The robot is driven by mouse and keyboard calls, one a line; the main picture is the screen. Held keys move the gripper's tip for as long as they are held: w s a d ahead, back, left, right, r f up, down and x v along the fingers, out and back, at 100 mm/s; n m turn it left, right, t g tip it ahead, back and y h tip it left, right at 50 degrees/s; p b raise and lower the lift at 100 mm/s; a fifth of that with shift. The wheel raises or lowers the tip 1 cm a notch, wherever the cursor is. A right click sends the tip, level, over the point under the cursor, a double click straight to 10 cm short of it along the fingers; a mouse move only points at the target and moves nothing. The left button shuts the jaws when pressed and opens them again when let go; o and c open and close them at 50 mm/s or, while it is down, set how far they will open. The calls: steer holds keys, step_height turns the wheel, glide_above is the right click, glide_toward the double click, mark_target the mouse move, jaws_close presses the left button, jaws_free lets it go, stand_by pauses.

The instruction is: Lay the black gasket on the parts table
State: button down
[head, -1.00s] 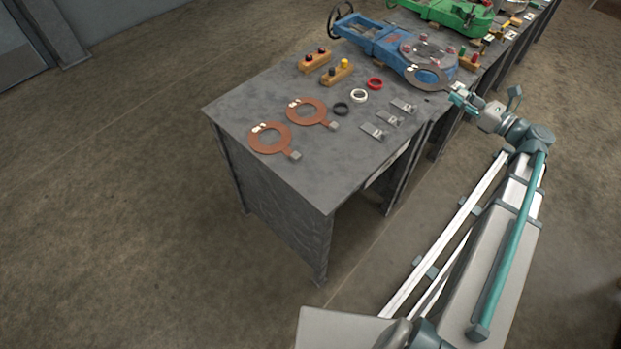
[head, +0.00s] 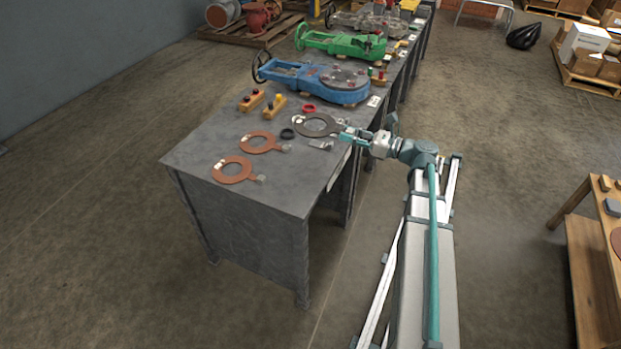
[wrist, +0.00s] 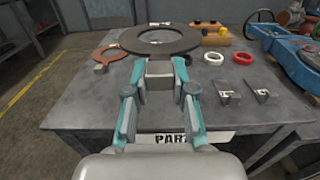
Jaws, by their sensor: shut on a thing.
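My gripper (head: 350,137) is shut on the tab of the black gasket (head: 318,134), a flat dark ring. In the wrist view, the gasket (wrist: 192,38) extends ahead of my gripper (wrist: 160,72), roughly level. It appears to be above the parts table (head: 270,192), a grey metal table with a partly hidden "PAR…" label (wrist: 178,139) on its front edge. I cannot tell the exact gap. The gasket covers part of the table and some small items near the right edge. Two copper-coloured gaskets (head: 232,171) (head: 262,142) lie flat to its left.
A small black ring (head: 287,133), a red ring (head: 309,108) and a white ring (wrist: 213,58) lie close by. Metal clips (wrist: 228,92) sit near the front edge. Yellow blocks (head: 273,106) and a blue valve (head: 325,82) stand behind. The table's near corner is bare.

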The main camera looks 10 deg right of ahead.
mark_target(319, 181)
steer(key=s+a+f, duration=0.1)
steer(key=a+f, duration=0.1)
steer(key=a, duration=0.1)
steer(key=s+a+f, duration=0.1)
steer(key=a+f, duration=0.1)
steer(key=s+a+f, duration=0.1)
steer(key=a+f, duration=0.1)
steer(key=a, duration=0.1)
steer(key=shift+s+a+f, duration=0.3)
steer(key=shift+a+f, duration=0.05)
steer(key=shift+s+a+f+b, duration=0.25)
steer(key=shift+a+f+b, duration=0.1)
steer(key=shift+a+f, duration=0.4)
steer(key=shift+f, duration=1.65)
steer(key=shift+f, duration=0.1)
